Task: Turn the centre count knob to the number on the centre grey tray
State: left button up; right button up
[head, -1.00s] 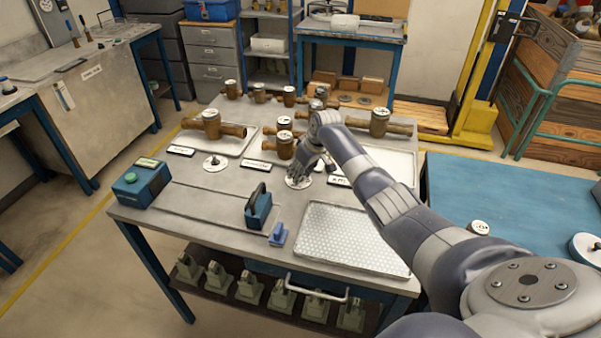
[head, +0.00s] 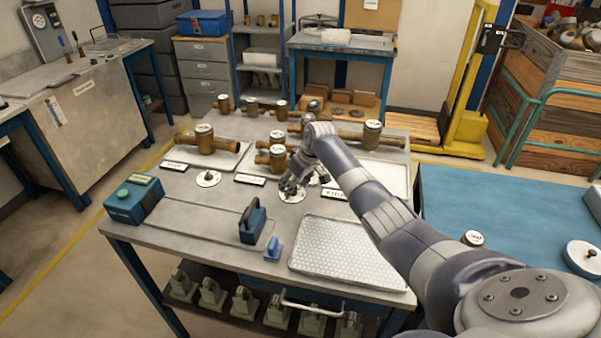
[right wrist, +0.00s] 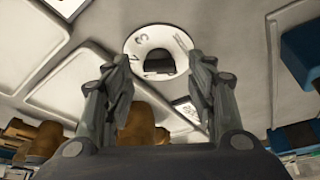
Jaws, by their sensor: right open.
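The centre count knob, a dark knob on a round white dial (head: 291,196), sits on the bench in front of the centre grey tray (head: 247,166). My right gripper (head: 290,187) is above this dial and partly covers it. In the right wrist view the dial (right wrist: 137,43) shows a dark knob (right wrist: 158,63) and black numerals, including a 3. The tray's number is not readable. My left gripper is not in view.
Another dial (head: 208,179) lies to the left, and brass meters (head: 205,139) rest on the trays behind.

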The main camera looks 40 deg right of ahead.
jog(key=v, duration=1)
jog(key=shift+r, duration=0.35)
jog(key=shift+s+d, duration=0.1)
jog(key=shift+s, duration=0.05)
